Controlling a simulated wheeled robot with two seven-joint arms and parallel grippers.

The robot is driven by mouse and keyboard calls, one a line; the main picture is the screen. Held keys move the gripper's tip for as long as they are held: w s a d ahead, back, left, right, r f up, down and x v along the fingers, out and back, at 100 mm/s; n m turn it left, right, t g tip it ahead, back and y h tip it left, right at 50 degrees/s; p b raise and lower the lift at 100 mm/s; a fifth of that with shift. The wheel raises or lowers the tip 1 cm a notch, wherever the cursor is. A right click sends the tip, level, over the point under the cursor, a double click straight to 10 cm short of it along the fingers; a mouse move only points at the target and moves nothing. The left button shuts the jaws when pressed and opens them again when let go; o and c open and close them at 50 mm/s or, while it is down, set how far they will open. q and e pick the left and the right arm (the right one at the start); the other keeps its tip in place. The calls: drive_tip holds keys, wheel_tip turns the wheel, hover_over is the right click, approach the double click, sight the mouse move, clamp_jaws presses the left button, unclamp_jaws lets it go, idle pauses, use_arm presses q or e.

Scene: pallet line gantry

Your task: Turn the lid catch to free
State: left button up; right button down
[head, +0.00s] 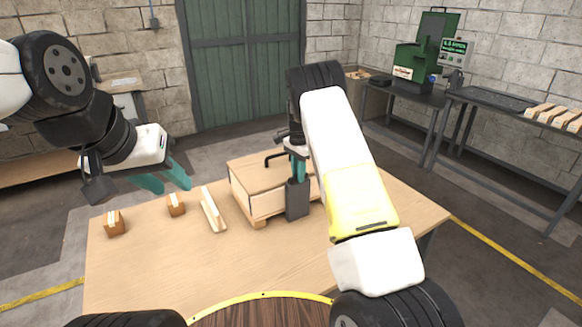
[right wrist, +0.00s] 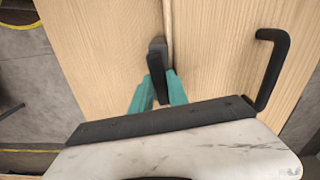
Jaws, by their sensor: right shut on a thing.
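The wooden crate (head: 240,197) stands on the table with its flat lid (head: 252,172) on top. The lid's black bar handle (head: 274,157) also shows in the right wrist view (right wrist: 275,68). The dark lid catch (right wrist: 157,58) lies at a seam between two wood panels in the right wrist view. My right gripper (right wrist: 163,88) is shut on the catch, its teal fingers on both sides of it. In the head view my right arm hides the catch and part of the crate. My left gripper (head: 163,181) is open and empty above the table's left side.
Two small brown blocks with pale tops (head: 115,226) (head: 176,207) and a pale wooden piece (head: 212,212) sit on the table (head: 150,270) left of the crate. The table's front left is clear. A side bench (head: 490,98) and a green machine (head: 413,64) stand at right.

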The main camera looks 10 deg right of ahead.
drive_tip(key=shift+m, duration=0.8)
drive_tip(key=c, duration=1.3)
unclamp_jaws()
wheel_tip(320, 180, up, 7)
drive_tip(key=shift+r, duration=0.45)
